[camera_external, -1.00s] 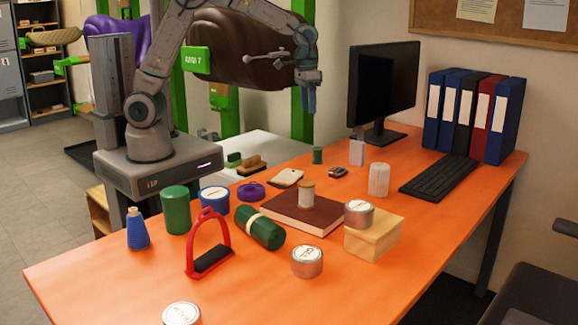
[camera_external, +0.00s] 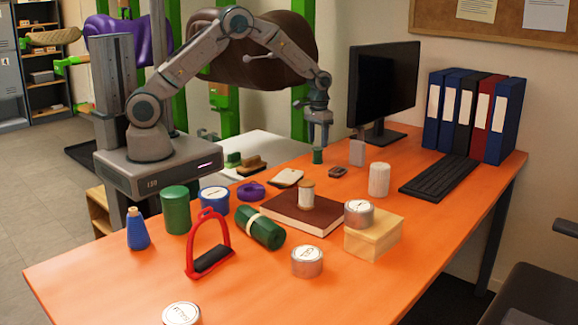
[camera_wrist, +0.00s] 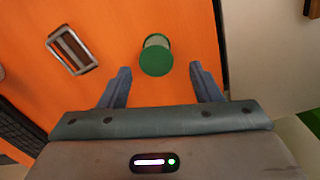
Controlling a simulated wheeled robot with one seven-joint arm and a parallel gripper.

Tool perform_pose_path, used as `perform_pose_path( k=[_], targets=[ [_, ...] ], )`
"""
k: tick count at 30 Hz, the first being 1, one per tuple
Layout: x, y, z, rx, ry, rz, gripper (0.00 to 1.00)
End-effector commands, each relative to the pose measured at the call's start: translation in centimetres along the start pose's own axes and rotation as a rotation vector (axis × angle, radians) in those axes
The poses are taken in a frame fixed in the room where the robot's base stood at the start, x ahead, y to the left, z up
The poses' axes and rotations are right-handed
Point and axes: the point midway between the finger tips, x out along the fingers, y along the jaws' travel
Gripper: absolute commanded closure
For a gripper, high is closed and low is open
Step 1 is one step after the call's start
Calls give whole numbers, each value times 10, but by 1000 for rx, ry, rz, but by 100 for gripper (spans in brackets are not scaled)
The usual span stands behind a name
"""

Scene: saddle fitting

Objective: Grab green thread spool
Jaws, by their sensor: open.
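The green thread spool (camera_external: 317,156) stands upright near the back edge of the orange table. In the wrist view the spool (camera_wrist: 156,58) shows its round green top, with a pale band on its side. My gripper (camera_external: 318,143) is above the spool, pointing down. In the wrist view my gripper (camera_wrist: 162,78) is open, with one finger on each side of the spool's position and the spool slightly beyond the fingertips. I see no contact between fingers and spool.
A small metal buckle (camera_wrist: 72,50) lies near the spool. A pale upright block (camera_external: 357,152), a white cylinder (camera_external: 379,179) and the monitor (camera_external: 383,95) stand to the right. A brown book (camera_external: 290,217) with a wooden-topped spool (camera_external: 306,193) lies in front.

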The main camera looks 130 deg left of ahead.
Motion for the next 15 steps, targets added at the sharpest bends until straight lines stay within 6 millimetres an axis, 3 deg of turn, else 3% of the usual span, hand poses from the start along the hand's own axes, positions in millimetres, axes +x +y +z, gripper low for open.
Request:
perform_pose_path(
  k=[15],
  targets=[
    [54,4,3,0,-1,0,42]
  ],
)
